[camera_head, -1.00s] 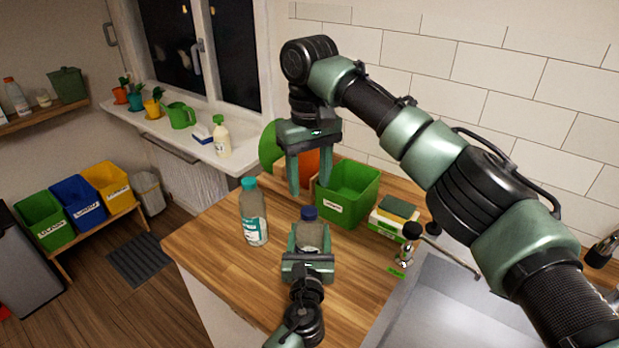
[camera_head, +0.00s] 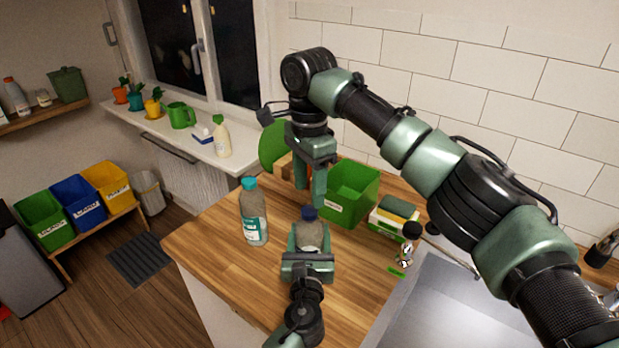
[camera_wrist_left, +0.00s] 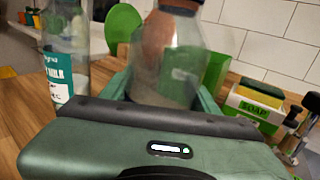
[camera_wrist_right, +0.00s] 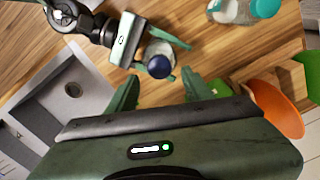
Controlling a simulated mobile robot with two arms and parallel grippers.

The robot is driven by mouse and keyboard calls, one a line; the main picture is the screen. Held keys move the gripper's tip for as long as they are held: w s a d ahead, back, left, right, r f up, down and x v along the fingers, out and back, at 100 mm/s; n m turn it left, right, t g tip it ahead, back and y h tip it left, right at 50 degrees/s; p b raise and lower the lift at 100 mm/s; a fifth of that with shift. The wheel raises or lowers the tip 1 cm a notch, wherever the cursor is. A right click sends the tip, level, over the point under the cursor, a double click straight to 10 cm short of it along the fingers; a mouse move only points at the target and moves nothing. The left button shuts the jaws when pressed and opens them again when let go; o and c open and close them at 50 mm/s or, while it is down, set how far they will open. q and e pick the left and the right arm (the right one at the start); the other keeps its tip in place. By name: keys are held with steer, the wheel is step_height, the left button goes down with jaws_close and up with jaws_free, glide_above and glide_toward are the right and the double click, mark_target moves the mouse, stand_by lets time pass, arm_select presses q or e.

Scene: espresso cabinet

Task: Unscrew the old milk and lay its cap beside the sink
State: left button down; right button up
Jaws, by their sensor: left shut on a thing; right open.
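A clear bottle with a dark blue cap (camera_head: 309,213) stands upright on the wooden counter. My left gripper (camera_head: 308,240) is shut on this bottle (camera_wrist_left: 168,65), around its body below the cap. My right gripper (camera_head: 311,188) is open and empty above and behind the cap; in the right wrist view the blue cap (camera_wrist_right: 159,66) lies just beyond its spread fingertips, apart from them. A second bottle (camera_head: 254,217) with a teal cap and a white-and-teal label stands to the left. The sink (camera_head: 455,305) is at the lower right.
A green bin (camera_head: 348,193) stands behind the held bottle. A sponge box (camera_head: 394,216) and a small black-topped object (camera_head: 409,246) stand near the sink edge. An orange item (camera_wrist_right: 275,105) is close to the right gripper. The counter's front left is clear.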

mark_target(309, 209)
step_height(309, 209, down, 6)
steer(key=shift+f, duration=0.1)
stand_by(0.4)
jaws_close()
steer(key=n, duration=0.4)
steer(key=shift+n, duration=0.4)
steer(key=n, duration=1.1)
steer(key=shift+n, duration=0.3)
steer(key=n, duration=0.6)
steer(key=shift+r, duration=0.25)
